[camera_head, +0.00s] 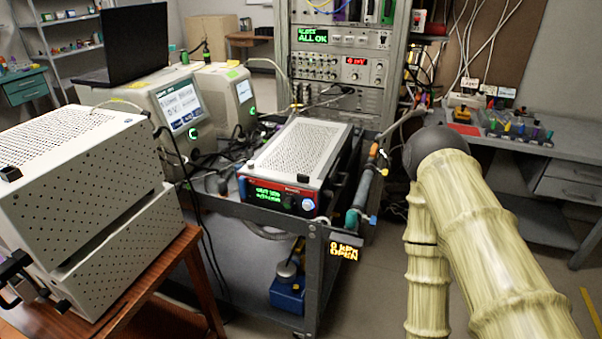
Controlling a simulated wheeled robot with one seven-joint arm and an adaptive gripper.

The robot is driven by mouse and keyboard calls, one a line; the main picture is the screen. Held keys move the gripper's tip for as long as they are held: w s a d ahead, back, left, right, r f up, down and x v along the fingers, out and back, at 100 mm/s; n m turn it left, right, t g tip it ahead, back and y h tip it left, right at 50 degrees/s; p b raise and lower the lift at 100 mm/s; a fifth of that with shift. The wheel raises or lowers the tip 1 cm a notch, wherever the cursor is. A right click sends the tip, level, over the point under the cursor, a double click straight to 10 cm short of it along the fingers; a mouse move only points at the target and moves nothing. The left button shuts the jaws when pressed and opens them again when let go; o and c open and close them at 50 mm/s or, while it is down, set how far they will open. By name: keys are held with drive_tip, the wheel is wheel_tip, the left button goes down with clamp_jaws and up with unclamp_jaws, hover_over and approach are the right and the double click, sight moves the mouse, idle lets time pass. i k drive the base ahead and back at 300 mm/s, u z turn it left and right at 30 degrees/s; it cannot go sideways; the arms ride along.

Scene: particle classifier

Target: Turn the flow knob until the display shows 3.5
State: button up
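A red-and-dark-fronted instrument with a perforated white top (300,148) sits on the metal cart. Its green display (268,193) is too small to read. A round whitish knob (308,204) is at the lower right of its front, with a dark dial beside it. I cannot tell for sure which knob is the flow knob, and no display clearly reads 3.5. My arm, in a pale ribbed cover with a dark ball-shaped joint, rises at the right, to the right of the cart. My gripper is not in view.
Two monitor-fronted units (180,106) stand behind. Perforated white boxes (80,165) fill the left on a wooden table. A tube runs along the cart's right edge. The floor right of the cart is clear.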

sight(288, 201)
drive_tip(key=z, duration=0.05)
drive_tip(key=k, duration=0.25)
drive_tip(key=u, duration=0.9)
drive_tip(key=i, duration=0.6)
drive_tip(key=z, duration=1.05)
